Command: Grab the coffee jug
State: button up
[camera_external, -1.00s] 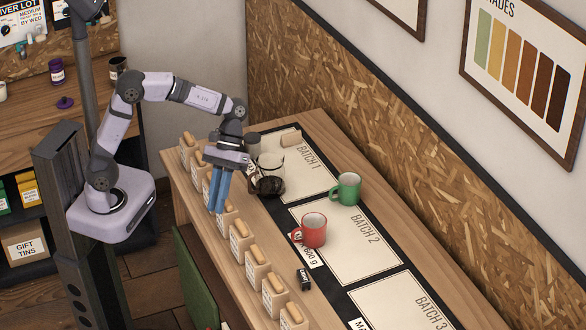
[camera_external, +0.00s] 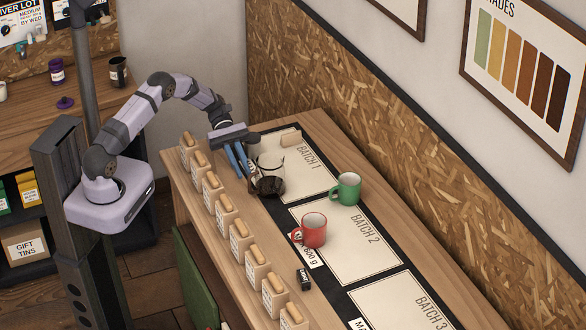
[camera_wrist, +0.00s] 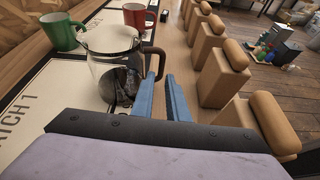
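The coffee jug (camera_external: 270,180) is a clear glass vessel with dark contents at its bottom, upright on the BATCH 1 end of the table. It also shows in the wrist view (camera_wrist: 112,62), with its dark handle (camera_wrist: 157,62) toward my fingers. My gripper (camera_external: 238,172) is low beside the jug's handle side, its blue fingers pointing down and forward. In the wrist view my gripper (camera_wrist: 160,76) is open with a gap between the fingertips. The handle is just ahead of the tips; I cannot tell whether it is between them.
A red mug (camera_external: 313,231) and a green mug (camera_external: 347,189) stand beyond the jug. A row of several wooden blocks with rounded tops (camera_external: 241,235) lines the near table edge, close to my gripper. A small black block (camera_external: 304,279) lies nearer BATCH 3.

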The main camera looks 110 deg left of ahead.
aim_at(250, 190)
jog(key=shift+a+f, duration=0.1)
jog(key=shift+f, duration=0.15)
jog(key=shift+w+d+f+p, duration=0.15)
jog(key=shift+w+d+p, duration=0.25)
jog(key=shift+d+p, duration=0.05)
jog(key=shift+w+d+f, duration=0.25)
jog(key=shift+w+d, duration=0.05)
jog(key=shift+w+d+p, duration=0.3)
jog(key=shift+d+p, duration=0.1)
jog(key=shift+p, duration=0.3)
jog(key=p+x, duration=0.2)
jog(key=x, duration=0.1)
jog(key=shift+d+r, duration=0.1)
jog(key=shift+w+d+f, duration=0.3)
jog(key=shift+w+f, duration=0.1)
jog(key=shift+c, duration=0.4)
grip_shut()
jog(key=shift+r, duration=0.1)
